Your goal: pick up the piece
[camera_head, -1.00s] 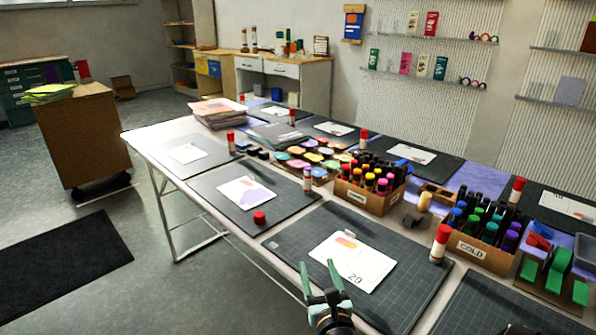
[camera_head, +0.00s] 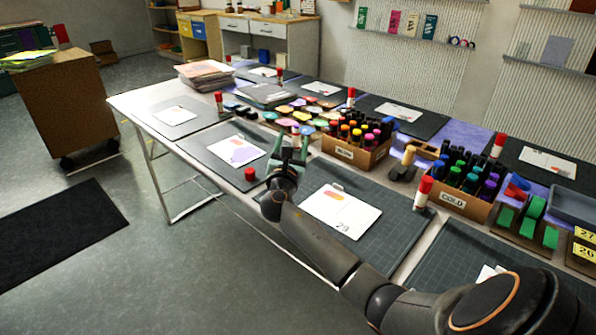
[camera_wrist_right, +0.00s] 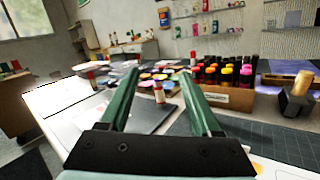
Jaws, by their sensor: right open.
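Which thing is the piece I cannot tell for sure. Several coloured paper pieces (camera_head: 301,116) lie in a cluster at the middle of the long table. They also show small in the right wrist view (camera_wrist_right: 158,78). My right gripper (camera_head: 290,148) has green fingers, spread open and empty. It is above the table's near side, between the card with a purple shape (camera_head: 237,151) and the card marked 29 (camera_head: 341,210), which bears orange shapes. My left gripper is not in view.
A box of warm-coloured markers (camera_head: 352,157) and a box labelled COLD (camera_head: 462,206) stand right of the gripper. A paper stack (camera_head: 206,75) is at the far left.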

